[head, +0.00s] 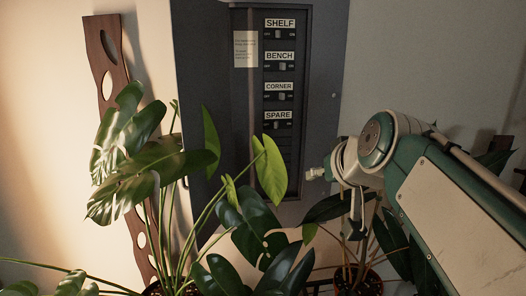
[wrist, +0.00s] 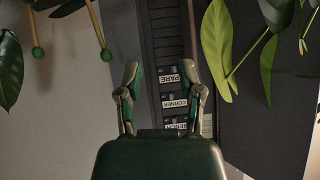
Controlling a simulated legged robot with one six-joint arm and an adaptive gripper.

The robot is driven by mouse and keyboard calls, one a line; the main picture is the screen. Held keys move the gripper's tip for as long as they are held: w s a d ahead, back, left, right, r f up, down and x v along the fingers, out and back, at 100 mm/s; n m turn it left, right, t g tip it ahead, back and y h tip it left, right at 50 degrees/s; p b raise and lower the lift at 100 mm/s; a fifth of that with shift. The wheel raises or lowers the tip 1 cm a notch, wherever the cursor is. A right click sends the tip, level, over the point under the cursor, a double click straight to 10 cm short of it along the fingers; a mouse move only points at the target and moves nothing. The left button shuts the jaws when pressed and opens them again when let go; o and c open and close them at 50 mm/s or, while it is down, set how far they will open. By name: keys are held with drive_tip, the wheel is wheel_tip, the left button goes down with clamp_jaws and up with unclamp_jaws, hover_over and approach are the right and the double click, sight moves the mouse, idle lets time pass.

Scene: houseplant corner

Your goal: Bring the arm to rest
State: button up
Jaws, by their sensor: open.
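My gripper (wrist: 160,80) shows in the wrist view with its two green and grey fingers spread apart and nothing between them. It faces the dark switch panel (wrist: 158,50), whose labels appear in reverse order to the head view. In the head view my arm comes in from the right and bends in front of the right edge of the grey cabinet (head: 205,120). The fingers are hard to make out there. The switch panel (head: 301,150) has rows labelled SHELF, BENCH, CORNER and SPARE; I cannot tell the switch positions for sure.
A large leafy plant (head: 140,160) stands at the left front, its leaves reaching before the cabinet. Another dark-leaved plant in a pot (head: 362,284) stands below my arm. A wooden board with holes (head: 108,62) leans on the left wall. Leaves (wrist: 217,45) hang near the gripper's right.

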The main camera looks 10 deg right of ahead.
drive_tip(key=s+a+f+g+h, duration=0.1)
drive_tip(key=s+f+g, duration=0.4)
drive_tip(key=s+f, duration=1.1)
wheel_tip(320, 180, down, 4)
drive_tip(key=shift+s+a+f, duration=0.2)
drive_tip(key=shift+s+a, duration=0.15)
drive_tip(key=shift+a, duration=0.1)
